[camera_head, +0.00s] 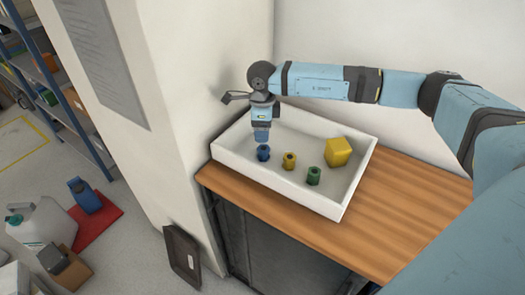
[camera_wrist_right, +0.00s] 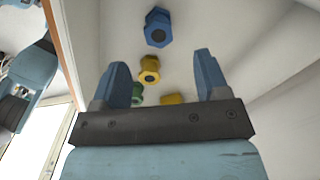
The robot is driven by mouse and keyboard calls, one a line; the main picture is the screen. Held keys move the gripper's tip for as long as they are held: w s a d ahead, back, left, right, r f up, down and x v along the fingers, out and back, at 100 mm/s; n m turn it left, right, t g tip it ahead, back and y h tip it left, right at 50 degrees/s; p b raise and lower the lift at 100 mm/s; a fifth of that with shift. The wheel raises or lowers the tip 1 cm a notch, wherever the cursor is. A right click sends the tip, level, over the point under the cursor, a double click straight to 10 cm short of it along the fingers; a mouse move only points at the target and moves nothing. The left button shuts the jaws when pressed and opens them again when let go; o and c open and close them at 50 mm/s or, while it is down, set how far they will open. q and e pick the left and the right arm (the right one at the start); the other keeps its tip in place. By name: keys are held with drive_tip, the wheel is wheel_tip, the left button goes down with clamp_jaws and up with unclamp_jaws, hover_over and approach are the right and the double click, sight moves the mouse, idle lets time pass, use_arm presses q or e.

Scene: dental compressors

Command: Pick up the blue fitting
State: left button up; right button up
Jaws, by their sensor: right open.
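The blue fitting (camera_head: 263,153) stands in the left part of the white tray (camera_head: 278,183). My right gripper (camera_head: 262,139) points down just above it, fingers open. In the right wrist view the blue fitting (camera_wrist_right: 157,28) lies beyond the fingertips, near the top edge of the picture. The open fingers (camera_wrist_right: 161,59) hold nothing, and the fitting is not between them in that picture. Whether a finger touches it is unclear. My left gripper is not in view.
The tray has raised walls and sits on a wooden bench (camera_head: 408,205). A wall pillar (camera_head: 185,110) stands close on the left.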

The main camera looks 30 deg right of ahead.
sight(261, 148)
drive_tip(key=f, duration=0.3)
drive_tip(key=shift+w+f, duration=0.1)
drive_tip(key=shift+w, duration=0.15)
drive_tip(key=shift+f, duration=0.35)
drive_tip(key=shift+s+a+f+p, duration=0.15)
drive_tip(key=shift+f+p, duration=0.15)
drive_tip(key=shift+f, duration=0.2)
wheel_tip(261, 148, down, 4)
drive_tip(key=shift+a+f+p, duration=0.1)
drive_tip(key=shift+f+p, duration=0.05)
drive_tip(key=shift+p, duration=0.2)
drive_tip(key=c, duration=1.1)
